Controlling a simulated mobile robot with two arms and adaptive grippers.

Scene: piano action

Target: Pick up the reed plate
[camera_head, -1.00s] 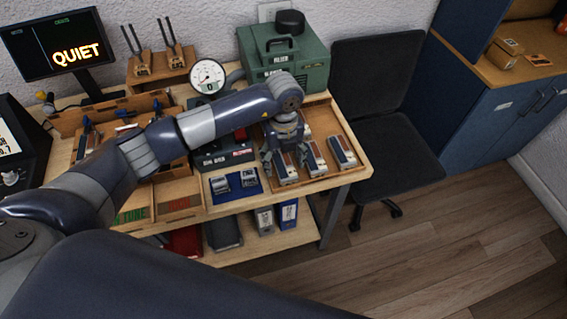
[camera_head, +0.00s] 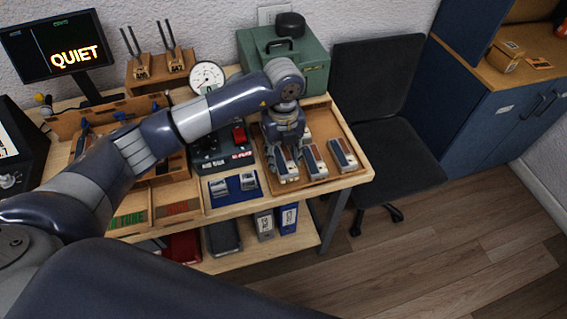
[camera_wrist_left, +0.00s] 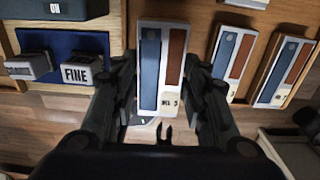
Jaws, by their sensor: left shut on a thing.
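Several reed plates with blue and reddish-brown strips on pale bodies lie in a wooden tray (camera_head: 331,117) at the right of the bench. My left gripper (camera_head: 284,172) is over the leftmost reed plate (camera_wrist_left: 161,68). In the left wrist view its two fingers stand either side of that plate and are shut on it. Its label at the near end is small and hard to read. Two other reed plates, a middle one (camera_head: 314,160) and a right one (camera_head: 343,154), lie to the right. In the head view the arm partly hides the held plate. My right gripper is not in view.
A blue mat (camera_head: 233,184) with two small blocks, one marked FINE (camera_wrist_left: 76,74), lies left of the tray. A green machine (camera_head: 283,60) stands behind the tray and a dial gauge (camera_head: 207,77) is at the back. A chair (camera_head: 386,150) stands close to the right.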

